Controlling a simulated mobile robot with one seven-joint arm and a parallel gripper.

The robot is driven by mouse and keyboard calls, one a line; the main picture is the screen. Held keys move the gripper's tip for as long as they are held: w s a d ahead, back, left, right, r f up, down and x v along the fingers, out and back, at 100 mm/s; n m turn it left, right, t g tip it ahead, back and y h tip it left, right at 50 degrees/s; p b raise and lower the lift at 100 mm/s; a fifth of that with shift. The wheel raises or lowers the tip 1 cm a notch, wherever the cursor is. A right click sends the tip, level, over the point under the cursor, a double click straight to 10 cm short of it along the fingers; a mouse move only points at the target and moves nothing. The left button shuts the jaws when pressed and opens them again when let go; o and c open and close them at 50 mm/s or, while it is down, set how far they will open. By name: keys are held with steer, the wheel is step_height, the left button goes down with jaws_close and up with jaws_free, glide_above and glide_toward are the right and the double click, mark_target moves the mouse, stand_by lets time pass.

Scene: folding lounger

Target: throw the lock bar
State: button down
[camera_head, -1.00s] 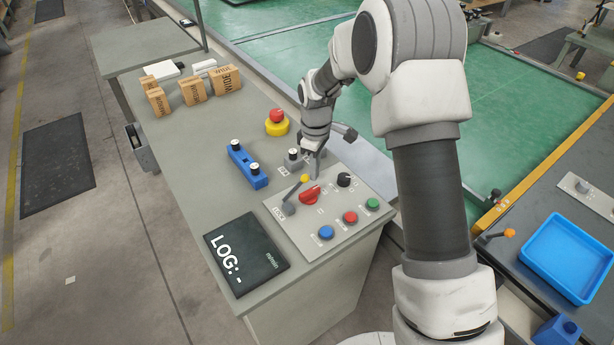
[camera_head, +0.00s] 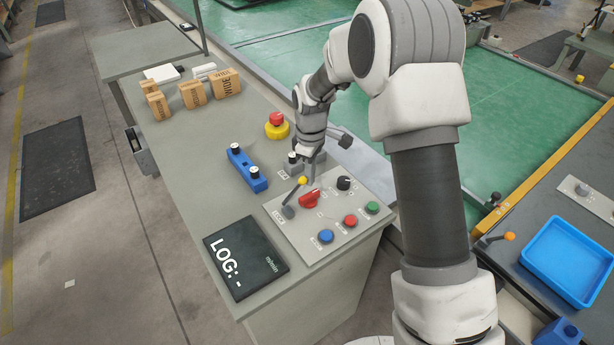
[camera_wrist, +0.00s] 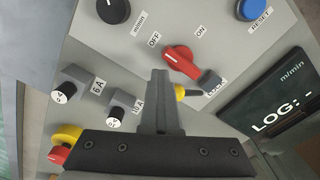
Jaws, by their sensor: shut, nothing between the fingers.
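A short grey lever with a yellow knob (camera_head: 302,181) stands on the control panel (camera_head: 335,236), tilted toward the back right; I take it to be the lock bar. In the wrist view its yellow knob (camera_wrist: 181,92) shows partly, just right of my fingers, and its grey base (camera_wrist: 210,79) lies beyond. My gripper (camera_head: 310,180) points down over the panel, shut and empty, close beside the knob. In the wrist view the closed fingers (camera_wrist: 160,76) hide part of the lever. I cannot tell whether they touch it.
A red OFF/ON switch (camera_head: 309,199) sits close to the lever. A black dial (camera_head: 344,183) and blue, red and green buttons are on the same panel. A blue fixture (camera_head: 247,168), a yellow-based red stop button (camera_head: 276,124) and a display (camera_head: 246,254) stand nearby.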

mark_target(299, 184)
steer(key=shift+s+a+r, duration=0.45)
steer(key=shift+a, duration=0.2)
steer(key=shift+s, duration=0.1)
steer(key=shift+a, duration=0.15)
steer(key=shift+s+a+r+p, duration=0.5)
steer(key=shift+a, duration=0.15)
steer(key=shift+s+a+r, duration=0.1)
steer(key=shift+a+r, duration=0.1)
steer(key=shift+s+a+r, duration=0.15)
steer(key=shift+s+a, duration=0.2)
steer(key=shift+a, duration=0.2)
steer(key=shift+s+a+r, duration=0.1)
steer(key=shift+s+a, duration=0.25)
steer(key=shift+a, duration=0.15)
